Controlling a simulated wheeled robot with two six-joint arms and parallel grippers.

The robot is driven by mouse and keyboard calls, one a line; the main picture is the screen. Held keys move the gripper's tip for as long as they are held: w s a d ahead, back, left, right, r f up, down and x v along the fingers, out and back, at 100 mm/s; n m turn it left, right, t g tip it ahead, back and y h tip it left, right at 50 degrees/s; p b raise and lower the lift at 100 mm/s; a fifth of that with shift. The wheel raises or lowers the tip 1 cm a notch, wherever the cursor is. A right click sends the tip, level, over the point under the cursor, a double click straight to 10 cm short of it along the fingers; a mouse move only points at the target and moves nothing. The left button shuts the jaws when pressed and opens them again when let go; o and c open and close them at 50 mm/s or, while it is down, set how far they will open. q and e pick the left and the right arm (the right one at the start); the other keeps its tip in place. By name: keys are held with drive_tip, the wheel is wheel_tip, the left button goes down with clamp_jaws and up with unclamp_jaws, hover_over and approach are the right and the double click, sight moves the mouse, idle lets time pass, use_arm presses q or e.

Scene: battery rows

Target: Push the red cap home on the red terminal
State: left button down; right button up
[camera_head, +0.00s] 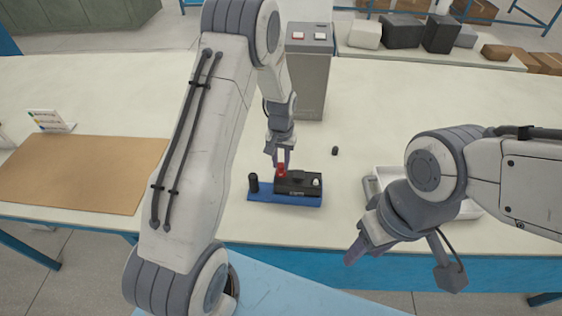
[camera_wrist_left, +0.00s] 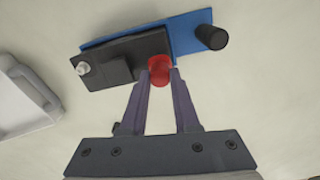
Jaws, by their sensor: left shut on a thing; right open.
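The red cap (camera_head: 281,170) sits at the left end of the black battery (camera_head: 297,190), and my left gripper (camera_head: 281,163) is shut on it from above. In the left wrist view the red cap (camera_wrist_left: 159,70) is between the two fingertips, at the battery's edge. The red terminal is hidden under the cap, so I cannot tell how far down the cap sits. The battery rests on a blue base (camera_head: 285,201). A bare pale terminal (camera_wrist_left: 82,68) shows at the battery's other end. My right gripper (camera_head: 358,252) is open and empty, front right.
A black post (camera_head: 253,183) stands on the base's left end. A small black cap (camera_head: 335,151) lies on the table behind. A white tray (camera_head: 372,186) is at right, partly behind my right arm. A grey box (camera_head: 308,80) stands at the back. A brown mat (camera_head: 80,172) lies left.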

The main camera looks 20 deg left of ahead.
use_arm(q)
drive_tip(key=shift+f+b, duration=0.3)
drive_tip(key=shift+f, duration=0.2)
idle(0.5)
drive_tip(key=shift+c, duration=0.4)
unclamp_jaws()
drive_tip(key=shift+r, duration=0.1)
drive_tip(key=shift+r+p, duration=2.65)
drive_tip(key=shift+r, duration=0.8)
